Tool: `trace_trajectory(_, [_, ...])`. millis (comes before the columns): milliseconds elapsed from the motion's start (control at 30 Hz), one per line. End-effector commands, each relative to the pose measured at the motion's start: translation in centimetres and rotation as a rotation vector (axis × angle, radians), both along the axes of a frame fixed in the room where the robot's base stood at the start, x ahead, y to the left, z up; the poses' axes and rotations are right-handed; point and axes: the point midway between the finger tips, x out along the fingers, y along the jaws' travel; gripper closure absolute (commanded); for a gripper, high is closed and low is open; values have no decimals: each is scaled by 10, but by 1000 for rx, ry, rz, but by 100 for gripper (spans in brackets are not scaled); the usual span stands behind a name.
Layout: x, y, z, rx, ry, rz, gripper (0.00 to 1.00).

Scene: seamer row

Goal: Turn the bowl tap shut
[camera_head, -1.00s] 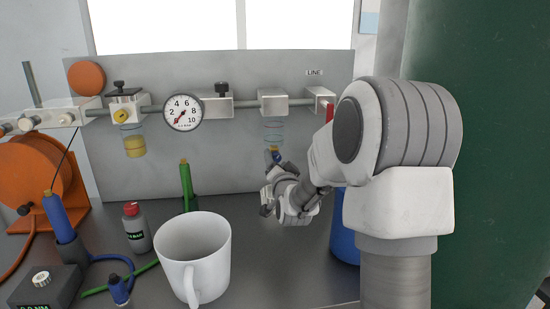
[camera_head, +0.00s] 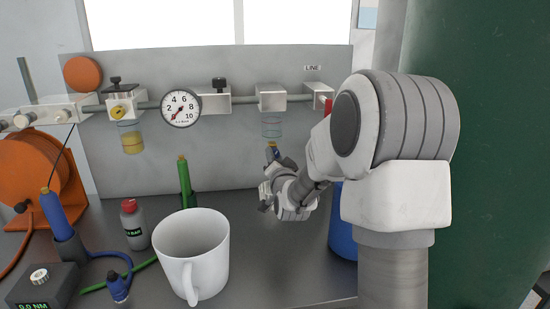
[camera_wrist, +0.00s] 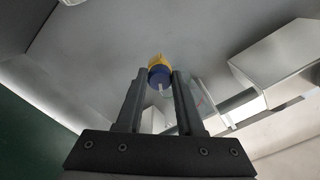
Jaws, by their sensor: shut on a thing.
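A clear bowl (camera_head: 271,128) hangs under a white block (camera_head: 271,97) on the back panel's rail. My gripper (camera_head: 274,158) is just below this bowl. It is shut on a small blue piece with a yellow end (camera_wrist: 158,72), which sits between the fingertips in the wrist view. The blue of this piece (camera_head: 272,149) also shows in the head view, under the bowl. I cannot tell for certain whether this piece is the bowl tap. Its contact with the fingers is partly hidden by my wrist in the head view.
A white mug (camera_head: 192,252), a grey bottle (camera_head: 135,225) and a green stick (camera_head: 184,180) stand on the bench. A blue container (camera_head: 342,225) is behind my arm.

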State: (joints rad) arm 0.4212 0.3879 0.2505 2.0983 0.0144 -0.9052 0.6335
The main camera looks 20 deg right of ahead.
Motion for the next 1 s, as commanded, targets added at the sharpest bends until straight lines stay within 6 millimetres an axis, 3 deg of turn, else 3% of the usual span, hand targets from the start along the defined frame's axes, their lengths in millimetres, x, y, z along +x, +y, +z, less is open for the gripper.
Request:
trace_trajectory(267, [0, 0, -2, -71, 12, 0, 100])
trace_trajectory(1000, [0, -1, 0, -485, 95, 0, 100])
